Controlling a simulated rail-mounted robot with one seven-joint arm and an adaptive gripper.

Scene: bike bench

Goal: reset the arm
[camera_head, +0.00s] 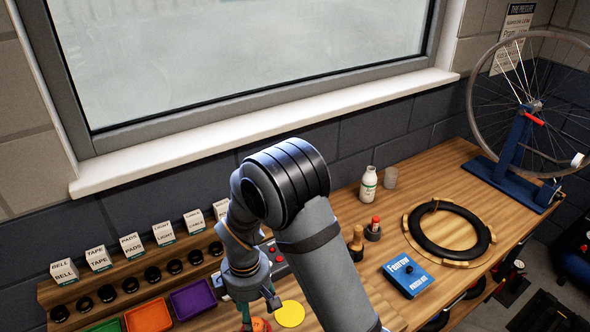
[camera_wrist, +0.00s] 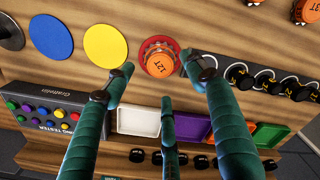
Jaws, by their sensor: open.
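My arm reaches over the wooden bench (camera_head: 440,160) and hides part of it. My gripper (camera_head: 258,310) is low over the bench's left part in the head view, near a yellow disc (camera_head: 290,314). In the wrist view my gripper (camera_wrist: 160,75) has its green fingers spread wide with nothing held between them. An orange piece marked 12T (camera_wrist: 160,62) sits on a red disc (camera_wrist: 174,46) beyond and between the fingertips. I cannot tell whether a fingertip touches the red disc's edge.
Green, orange (camera_head: 146,315) and purple (camera_head: 193,299) trays line the left, below labelled boxes (camera_head: 98,258). A tester box (camera_wrist: 45,115) is close by. A white bottle (camera_head: 368,184), blue box (camera_head: 407,275), black ring (camera_head: 449,229) and wheel stand (camera_head: 512,160) are right. Bare wood lies between some items.

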